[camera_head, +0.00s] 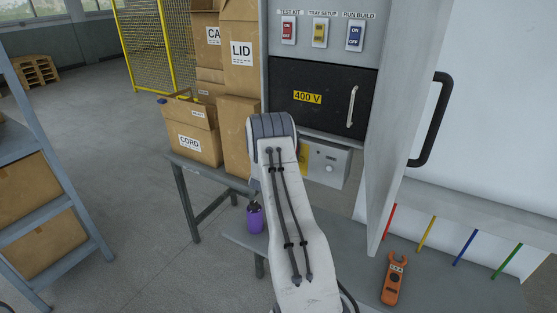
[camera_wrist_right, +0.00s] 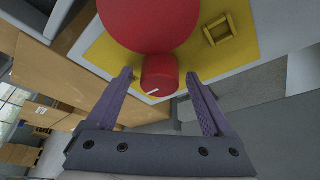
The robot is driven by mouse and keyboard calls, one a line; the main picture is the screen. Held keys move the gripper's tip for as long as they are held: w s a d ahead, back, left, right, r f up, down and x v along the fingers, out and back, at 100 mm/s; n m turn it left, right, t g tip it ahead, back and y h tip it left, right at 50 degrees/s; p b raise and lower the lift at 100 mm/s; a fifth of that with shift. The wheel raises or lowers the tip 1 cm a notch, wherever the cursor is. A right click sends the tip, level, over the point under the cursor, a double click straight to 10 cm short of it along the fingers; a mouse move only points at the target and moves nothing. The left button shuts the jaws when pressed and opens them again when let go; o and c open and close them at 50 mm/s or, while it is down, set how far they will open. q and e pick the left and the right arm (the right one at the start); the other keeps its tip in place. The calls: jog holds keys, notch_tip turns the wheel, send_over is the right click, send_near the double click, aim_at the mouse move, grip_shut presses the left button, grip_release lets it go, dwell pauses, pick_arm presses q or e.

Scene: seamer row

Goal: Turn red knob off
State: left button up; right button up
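The red knob (camera_wrist_right: 160,72) shows in the right wrist view on a yellow plate (camera_wrist_right: 105,55). My right gripper (camera_wrist_right: 159,76) is open, with one finger on each side of the knob and a visible gap on both sides. In the head view my own arm hides the knob and the right gripper. Part of the yellow plate (camera_head: 303,158) shows beside the arm, on a grey box (camera_head: 334,172). My left gripper is not in view.
Cardboard boxes (camera_head: 190,135) stand at left. A purple bottle (camera_head: 255,218) and an orange meter (camera_head: 393,280) are near the bench.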

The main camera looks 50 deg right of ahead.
jog(key=b+v, duration=0.2)
jog(key=v, duration=0.8)
jog(key=shift+a+b, duration=0.25)
jog(key=shift+b, duration=0.15)
